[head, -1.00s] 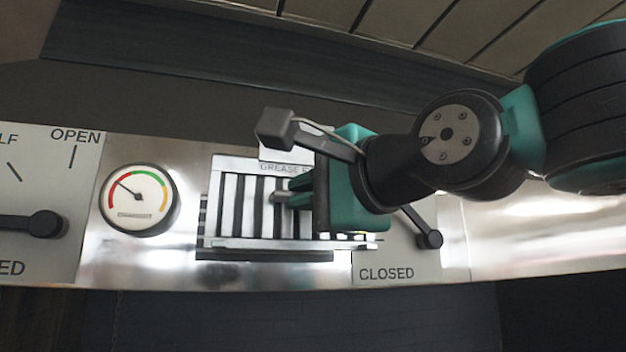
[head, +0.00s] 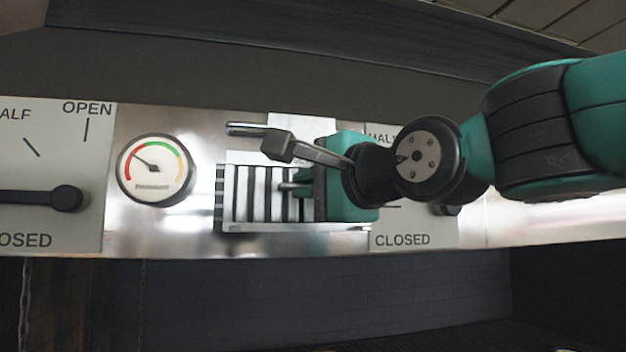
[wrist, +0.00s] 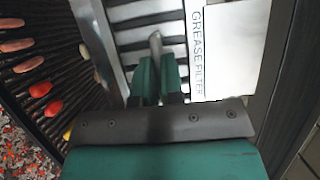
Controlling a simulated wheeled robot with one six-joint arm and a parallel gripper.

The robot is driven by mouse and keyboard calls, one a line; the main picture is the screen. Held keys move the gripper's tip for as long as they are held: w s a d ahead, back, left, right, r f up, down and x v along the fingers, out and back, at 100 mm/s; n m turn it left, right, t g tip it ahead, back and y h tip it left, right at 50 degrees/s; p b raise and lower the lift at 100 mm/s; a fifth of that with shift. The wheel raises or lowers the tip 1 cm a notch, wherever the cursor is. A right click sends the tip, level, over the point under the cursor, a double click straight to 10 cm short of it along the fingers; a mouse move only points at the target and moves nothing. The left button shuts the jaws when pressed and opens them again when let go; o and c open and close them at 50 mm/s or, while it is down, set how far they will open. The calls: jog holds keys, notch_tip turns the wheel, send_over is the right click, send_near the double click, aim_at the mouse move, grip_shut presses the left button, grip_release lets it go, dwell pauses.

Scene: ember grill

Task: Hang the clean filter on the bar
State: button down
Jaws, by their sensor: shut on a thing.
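The filter (head: 243,208), a pale slatted metal panel, is upright in front of the steel hood panel, right of the gauge. My gripper (head: 293,187) is shut on the filter's small metal handle, which shows between the fingertips in the wrist view (wrist: 155,45). The bar (head: 245,129), a short horizontal metal rod, shows just above the filter's top edge in the head view. The filter appears below the bar; I cannot tell whether they touch. My gripper and wrist hide the filter's right part. The bar's right part is hidden behind my wrist.
A white GREASE FILTER plate (wrist: 228,50) is on the panel. A round gauge (head: 155,168) and a lever (head: 45,198) are left; another lever (head: 446,209) is right, behind my arm. Food (wrist: 40,89) lies on the grill above embers (wrist: 20,150).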

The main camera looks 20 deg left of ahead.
jog(key=shift+f, duration=0.1)
dwell(0.3)
jog(key=c, duration=1.2)
grip_release()
jog(key=shift+o, duration=0.2)
jog(key=shift+f, duration=0.15)
jog(key=b+v, duration=1.3)
jog(key=v, duration=0.4)
jog(key=shift+s, duration=0.2)
jog(key=shift+d, duration=0.15)
